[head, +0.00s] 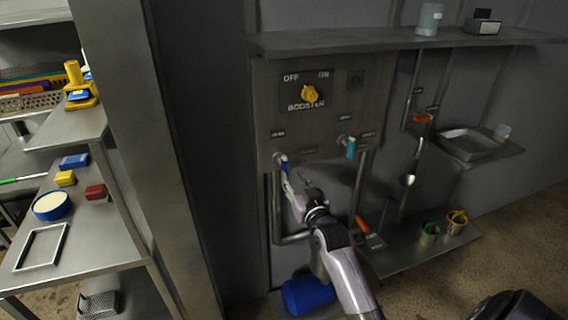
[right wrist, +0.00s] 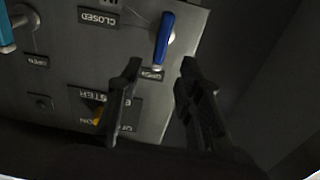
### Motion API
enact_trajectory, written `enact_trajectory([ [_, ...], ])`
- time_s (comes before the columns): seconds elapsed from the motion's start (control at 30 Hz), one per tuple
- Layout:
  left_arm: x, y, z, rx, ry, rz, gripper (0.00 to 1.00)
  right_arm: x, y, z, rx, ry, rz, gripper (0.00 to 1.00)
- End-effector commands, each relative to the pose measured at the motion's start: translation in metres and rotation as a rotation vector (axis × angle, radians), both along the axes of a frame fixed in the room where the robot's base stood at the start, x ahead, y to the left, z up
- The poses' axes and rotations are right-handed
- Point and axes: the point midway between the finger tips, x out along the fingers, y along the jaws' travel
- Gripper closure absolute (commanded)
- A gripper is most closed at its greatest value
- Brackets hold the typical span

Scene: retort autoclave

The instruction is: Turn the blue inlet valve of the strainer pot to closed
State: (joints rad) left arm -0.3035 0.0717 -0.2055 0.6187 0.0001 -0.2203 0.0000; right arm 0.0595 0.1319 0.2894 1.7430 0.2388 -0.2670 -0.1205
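The blue valve handle (head: 283,160) is on the wall panel, above a bent pipe. In the right wrist view the blue handle (right wrist: 164,38) is long and narrow, with one end close to the OPEN label (right wrist: 151,75); the CLOSED label (right wrist: 98,17) is off to its side. My right gripper (head: 300,184) is just below and in front of the handle in the head view. In the right wrist view its fingers (right wrist: 160,68) are spread, with the handle's end showing beyond the gap and no clear contact. The left gripper is not in view. I cannot make out the strainer pot.
A light-blue handle (head: 350,148) is to the right on the same panel (head: 265,100). A yellow BOOSTER knob (head: 310,94) sits above. Vertical pipes (head: 360,180) and a low shelf (head: 400,258) lie right of my arm. A shelf (head: 380,41) juts out above.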

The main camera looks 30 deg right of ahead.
Motion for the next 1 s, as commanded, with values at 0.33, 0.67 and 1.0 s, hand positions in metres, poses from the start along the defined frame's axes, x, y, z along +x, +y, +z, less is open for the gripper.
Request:
enact_trajectory([
  [0.33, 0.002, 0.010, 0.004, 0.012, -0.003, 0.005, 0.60, 0.063, -0.015, 0.000, 0.000, 0.000, 0.000, 0.67],
  [0.67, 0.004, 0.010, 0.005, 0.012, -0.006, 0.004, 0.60, 0.081, -0.020, 0.000, -0.002, 0.000, 0.000, 0.67],
  [1.0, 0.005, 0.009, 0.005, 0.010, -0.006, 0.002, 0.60, 0.081, -0.020, -0.001, -0.001, 0.001, 0.000, 0.75],
])
